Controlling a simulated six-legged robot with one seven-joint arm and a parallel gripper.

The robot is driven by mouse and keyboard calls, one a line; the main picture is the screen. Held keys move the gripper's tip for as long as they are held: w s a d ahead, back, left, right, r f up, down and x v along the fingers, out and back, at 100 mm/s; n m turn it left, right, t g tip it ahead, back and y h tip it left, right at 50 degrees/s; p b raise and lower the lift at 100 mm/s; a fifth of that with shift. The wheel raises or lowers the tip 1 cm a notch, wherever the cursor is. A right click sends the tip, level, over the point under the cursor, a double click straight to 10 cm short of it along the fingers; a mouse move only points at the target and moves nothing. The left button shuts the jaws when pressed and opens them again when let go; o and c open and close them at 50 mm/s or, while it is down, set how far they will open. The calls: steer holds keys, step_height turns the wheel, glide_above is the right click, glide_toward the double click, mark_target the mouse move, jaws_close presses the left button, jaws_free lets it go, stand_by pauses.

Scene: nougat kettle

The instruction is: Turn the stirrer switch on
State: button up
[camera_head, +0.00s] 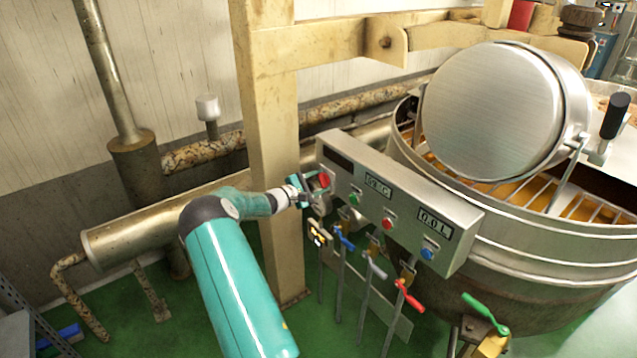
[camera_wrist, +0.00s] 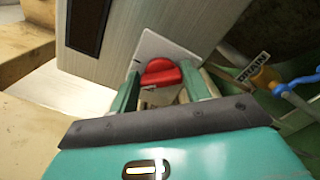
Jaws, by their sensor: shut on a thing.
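The stirrer switch appears to be the red rotary knob (camera_head: 323,180) at the left end of the grey control box (camera_head: 432,226). In the wrist view the red knob (camera_wrist: 160,74) sits on a pale square plate (camera_wrist: 150,48). My gripper (camera_head: 306,186) is at the knob, at the left end of the box. In the wrist view its two green fingers (camera_wrist: 163,82) stand on either side of the knob and are shut on it. The knob's exact pointer position cannot be read. No label naming the stirrer is legible.
Green, red and blue buttons (camera_head: 388,223) and two displays lie along the box. Coloured valve levers (camera_head: 408,295) stand below it. A beige post (camera_head: 272,150) stands just behind my gripper. The steel kettle (camera_head: 500,110) is at right. A DRAIN label (camera_wrist: 254,68) shows near a blue lever.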

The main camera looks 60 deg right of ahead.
steer(key=m, duration=0.4)
steer(key=shift+a+f+m, duration=0.1)
steer(key=shift+f+m, duration=0.05)
steer(key=shift+m, duration=1.75)
steer(key=o, duration=1)
steer(key=v, duration=1.3)
steer(key=shift+a, duration=0.3)
steer(key=shift+w, duration=0.2)
